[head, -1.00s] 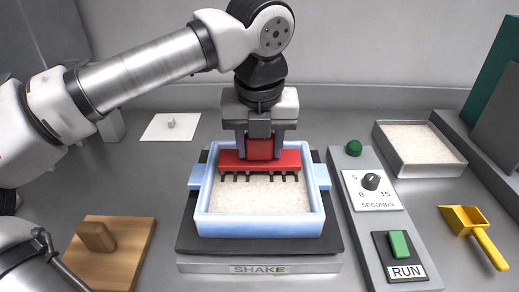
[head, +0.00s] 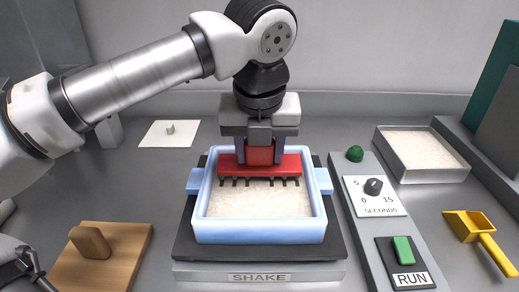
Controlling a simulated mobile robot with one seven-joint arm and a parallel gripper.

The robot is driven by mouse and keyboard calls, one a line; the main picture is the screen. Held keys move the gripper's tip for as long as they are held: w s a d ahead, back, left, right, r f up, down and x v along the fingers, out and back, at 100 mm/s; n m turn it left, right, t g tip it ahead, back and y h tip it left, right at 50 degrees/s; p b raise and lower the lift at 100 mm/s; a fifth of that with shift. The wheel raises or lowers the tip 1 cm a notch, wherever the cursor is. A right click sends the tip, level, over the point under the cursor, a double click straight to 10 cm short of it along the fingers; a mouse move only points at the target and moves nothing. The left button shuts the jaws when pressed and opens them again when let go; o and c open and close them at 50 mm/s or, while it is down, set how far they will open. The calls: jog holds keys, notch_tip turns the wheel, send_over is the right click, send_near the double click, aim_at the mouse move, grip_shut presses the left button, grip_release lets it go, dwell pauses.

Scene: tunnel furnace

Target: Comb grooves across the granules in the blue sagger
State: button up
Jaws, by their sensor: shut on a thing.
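The blue sagger (head: 260,231) sits on the black top of the shaker (head: 190,249) in the middle of the view. Pale granules (head: 258,203) fill it and look mostly smooth; I see no clear grooves in front of the comb. My gripper (head: 260,142) points down over the back part of the sagger and is shut on the red comb (head: 288,163). The comb lies left to right across the inside of the sagger, its dark teeth pointing down at the granules. I cannot tell whether the tooth tips touch or enter the granules.
To the right is a control panel with a seconds knob (head: 373,186), a green RUN button (head: 403,249) and a green dome (head: 355,153). Beyond it are a metal granule tray (head: 433,176) and a yellow scoop (head: 470,226). A wooden board with a block (head: 90,242) lies front left.

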jog(key=shift+w, duration=0.9)
jog(key=shift+s+f+b, duration=0.15)
jog(key=shift+f+b, duration=0.05)
jog(key=shift+b, duration=0.1)
jog(key=shift+s, duration=0.2)
jog(key=shift+s, duration=0.65)
jog(key=shift+r, duration=0.15)
jog(key=shift+s, duration=0.1)
jog(key=shift+s+r+g+p, duration=0.2)
jog(key=shift+s+g+p, duration=0.1)
jog(key=shift+g+p, duration=0.9)
jog(key=shift+s+p, duration=0.1)
jog(key=shift+p, duration=0.25)
